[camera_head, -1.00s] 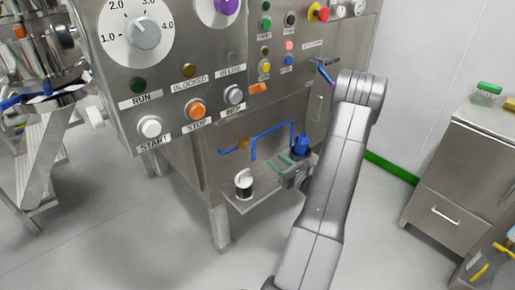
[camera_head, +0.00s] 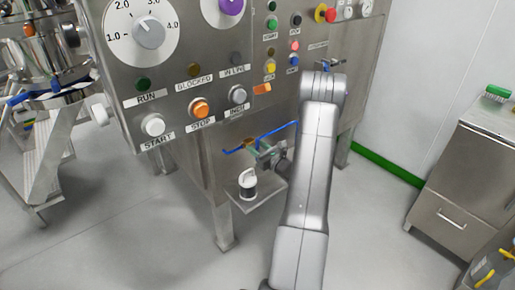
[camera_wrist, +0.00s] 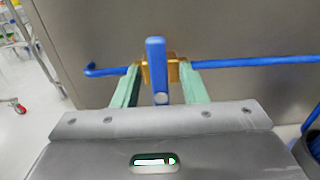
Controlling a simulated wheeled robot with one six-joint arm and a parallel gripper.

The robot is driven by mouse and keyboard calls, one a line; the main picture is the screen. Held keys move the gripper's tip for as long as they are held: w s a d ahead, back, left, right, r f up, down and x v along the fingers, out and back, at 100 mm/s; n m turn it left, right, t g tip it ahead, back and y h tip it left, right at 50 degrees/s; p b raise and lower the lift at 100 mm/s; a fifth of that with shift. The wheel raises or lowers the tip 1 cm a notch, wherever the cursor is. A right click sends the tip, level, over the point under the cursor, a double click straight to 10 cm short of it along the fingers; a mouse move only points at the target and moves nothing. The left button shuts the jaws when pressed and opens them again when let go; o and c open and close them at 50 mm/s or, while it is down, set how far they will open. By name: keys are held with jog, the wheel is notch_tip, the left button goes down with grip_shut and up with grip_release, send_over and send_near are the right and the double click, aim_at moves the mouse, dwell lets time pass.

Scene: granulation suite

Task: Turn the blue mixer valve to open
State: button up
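The blue mixer valve's handle (camera_wrist: 156,54) stands in the middle of the wrist view, crosswise to a blue pipe (camera_wrist: 250,62). Its brass body (camera_wrist: 173,72) sits behind it on the pipe, against a steel panel. My gripper (camera_wrist: 159,68) is open, with its pale green fingers on either side of the handle and gaps visible on both sides. In the head view my gripper (camera_head: 264,154) is close to the brass valve body (camera_head: 249,143). The handle is hard to make out there.
A control panel with buttons (camera_head: 201,108) overhangs at upper left. In the wrist view, a dark blue round part (camera_wrist: 313,142) shows at the right edge. A steel cabinet (camera_head: 462,165) stands at right.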

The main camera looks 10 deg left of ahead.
grip_shut()
jog(key=shift+f+n+b, duration=0.2)
jog(key=shift+n+b, duration=0.1)
jog(key=shift+b, duration=0.45)
jog(key=n+b, duration=0.1)
jog(key=b, duration=0.1)
jog(key=n+b, duration=0.1)
jog(key=b, duration=0.2)
jog(key=shift+s+a+f+n, duration=0.15)
jog(key=shift+f+n, duration=0.1)
jog(key=shift+n, duration=0.15)
jog(key=shift+s+a+f+n+b, duration=0.1)
jog(key=shift+s+n+b, duration=0.05)
jog(key=shift+n+b, duration=4.05)
jog(key=shift+s+a+f+n+b, duration=0.15)
jog(key=shift+n+b, duration=2.85)
jog(key=shift+b, duration=2.25)
jog(key=shift+r, duration=0.1)
